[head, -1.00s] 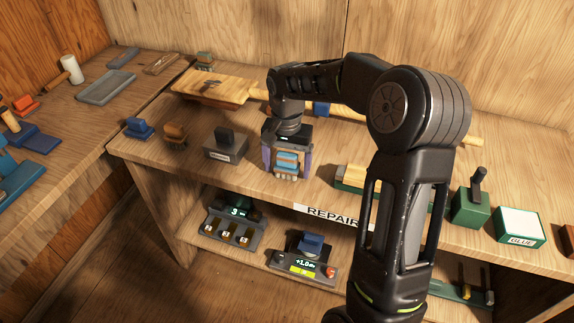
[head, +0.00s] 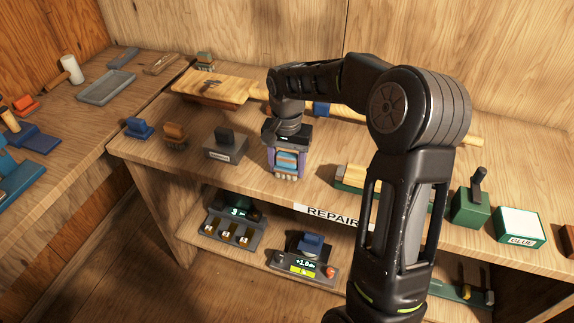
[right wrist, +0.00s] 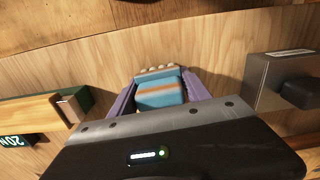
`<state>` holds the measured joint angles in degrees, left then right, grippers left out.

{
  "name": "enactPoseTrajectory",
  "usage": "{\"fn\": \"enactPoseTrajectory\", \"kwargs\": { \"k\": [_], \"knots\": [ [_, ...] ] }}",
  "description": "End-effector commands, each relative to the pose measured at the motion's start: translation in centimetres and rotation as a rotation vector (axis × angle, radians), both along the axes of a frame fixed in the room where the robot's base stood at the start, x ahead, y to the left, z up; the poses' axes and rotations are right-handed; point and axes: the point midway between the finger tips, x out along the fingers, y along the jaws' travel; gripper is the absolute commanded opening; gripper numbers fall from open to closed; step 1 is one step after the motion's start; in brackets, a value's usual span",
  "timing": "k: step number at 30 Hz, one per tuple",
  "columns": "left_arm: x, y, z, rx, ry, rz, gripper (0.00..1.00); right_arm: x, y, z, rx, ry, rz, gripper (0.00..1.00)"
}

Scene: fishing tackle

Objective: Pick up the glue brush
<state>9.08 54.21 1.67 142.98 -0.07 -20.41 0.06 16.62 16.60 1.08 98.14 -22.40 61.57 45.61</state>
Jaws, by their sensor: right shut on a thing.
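What looks like the glue brush (head: 287,161) is a small blue block with an orange stripe and pale knobbly tufts at one end. It is at the front middle of the repair bench, between the purple fingers of my right gripper (head: 286,163). The fingers are shut on its two sides. In the right wrist view the brush (right wrist: 160,93) fills the gap between the fingers, its tufts pointing away from the palm. I cannot tell whether it touches the bench. My left gripper is not in view.
A grey block with a black knob (head: 225,146) stands left of the gripper. A green-and-wood piece (head: 350,177) lies to its right. A green box labelled GLUE (head: 520,226) and a green block with a black handle (head: 471,208) stand far right. A shelf below holds devices (head: 303,262).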

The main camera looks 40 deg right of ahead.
Motion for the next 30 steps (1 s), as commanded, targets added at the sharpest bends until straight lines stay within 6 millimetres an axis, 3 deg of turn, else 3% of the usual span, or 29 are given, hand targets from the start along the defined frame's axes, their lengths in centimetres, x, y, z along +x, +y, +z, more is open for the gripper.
{"fn": "enactPoseTrajectory", "kwargs": {
  "k": [8, 21, 30],
  "knots": [
    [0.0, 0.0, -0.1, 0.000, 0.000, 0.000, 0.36, 0.1, 0.0, 0.9, -0.001, -0.003, 0.000, 0.14],
    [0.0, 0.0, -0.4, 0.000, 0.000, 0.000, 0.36, 0.1, 0.0, 8.6, -0.001, -0.003, 0.000, 0.14],
    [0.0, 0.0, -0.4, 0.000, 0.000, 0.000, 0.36, 0.0, 0.0, 10.1, 0.000, 0.000, 0.000, 0.14]
  ]
}}
